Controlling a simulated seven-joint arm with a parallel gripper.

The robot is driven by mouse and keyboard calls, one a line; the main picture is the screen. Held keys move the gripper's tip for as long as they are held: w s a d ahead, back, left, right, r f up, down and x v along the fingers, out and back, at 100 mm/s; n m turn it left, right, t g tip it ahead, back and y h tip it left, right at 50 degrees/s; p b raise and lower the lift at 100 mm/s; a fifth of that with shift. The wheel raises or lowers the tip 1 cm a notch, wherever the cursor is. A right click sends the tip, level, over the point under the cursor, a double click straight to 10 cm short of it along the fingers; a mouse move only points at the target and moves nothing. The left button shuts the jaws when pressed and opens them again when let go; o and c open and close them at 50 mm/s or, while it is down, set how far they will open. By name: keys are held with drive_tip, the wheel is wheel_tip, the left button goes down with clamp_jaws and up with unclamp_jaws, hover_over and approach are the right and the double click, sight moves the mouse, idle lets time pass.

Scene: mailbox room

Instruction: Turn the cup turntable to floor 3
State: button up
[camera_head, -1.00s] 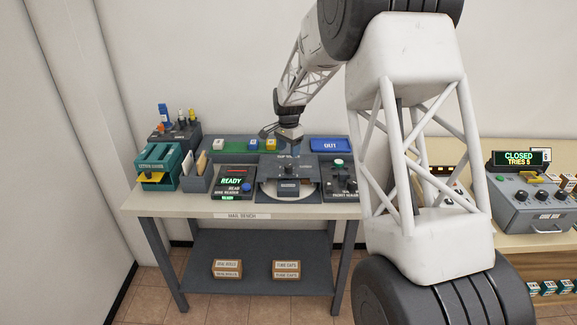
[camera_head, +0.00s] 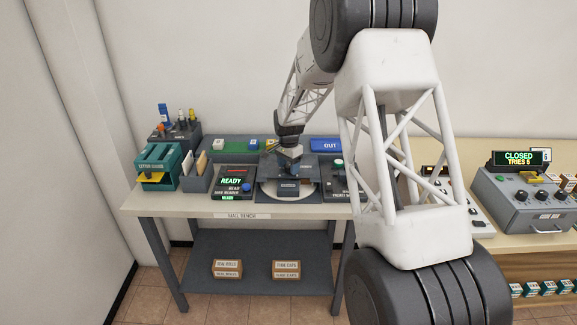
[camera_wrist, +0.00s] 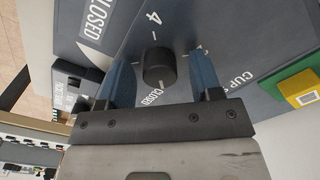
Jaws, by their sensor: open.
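The cup turntable shows as a pale disc edge (camera_head: 268,193) under a dark top plate (camera_head: 270,170) on the mail bench. In the wrist view, a round black knob (camera_wrist: 159,68) stands on the dark panel (camera_wrist: 230,28), with marks "4" and "CLOSED" around it and part of a "CUP S" label at right. My gripper (camera_head: 290,160) is low over the plate. In the wrist view my gripper (camera_wrist: 160,75) is open, its two blue fingers on either side of the knob with visible gaps. The knob's pointer setting cannot be told.
On the bench (camera_head: 145,207), a reader with a green READY display (camera_head: 232,181) stands left of the turntable. A blue OUT tray (camera_head: 328,145) lies behind. A panel with a green button (camera_head: 338,163) is at right, partly behind my arm.

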clamp_jaws()
drive_tip(key=shift+m, duration=9)
